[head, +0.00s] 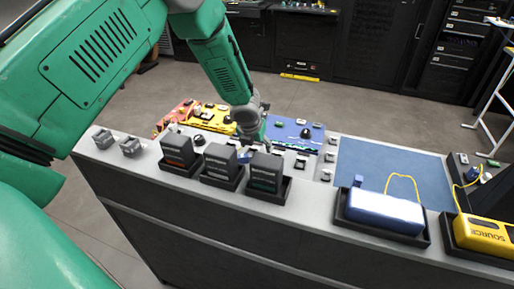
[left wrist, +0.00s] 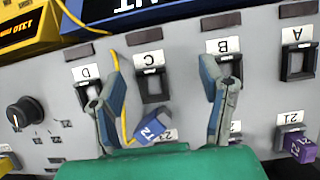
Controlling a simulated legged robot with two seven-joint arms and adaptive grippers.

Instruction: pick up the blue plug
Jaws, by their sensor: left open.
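A blue plug (left wrist: 152,128) with a yellow cable lies on the grey panel in the left wrist view, between the spread fingers and close to the palm. It is tilted, with white lettering. A small blue piece shows beside my gripper in the head view (head: 246,156). My left gripper (left wrist: 152,88) is open, its two fingers spread on either side of the plug, not closed on it. In the head view the left gripper (head: 255,137) is over the counter, behind the black boxes. My right gripper is not in view.
A row of black sockets A to D (left wrist: 151,86) lies on the panel; a purple plug (left wrist: 303,147) is at right. Black boxes (head: 265,172) stand along the counter's front. A blue box (head: 385,209) and a yellow source box (head: 485,232) are at right.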

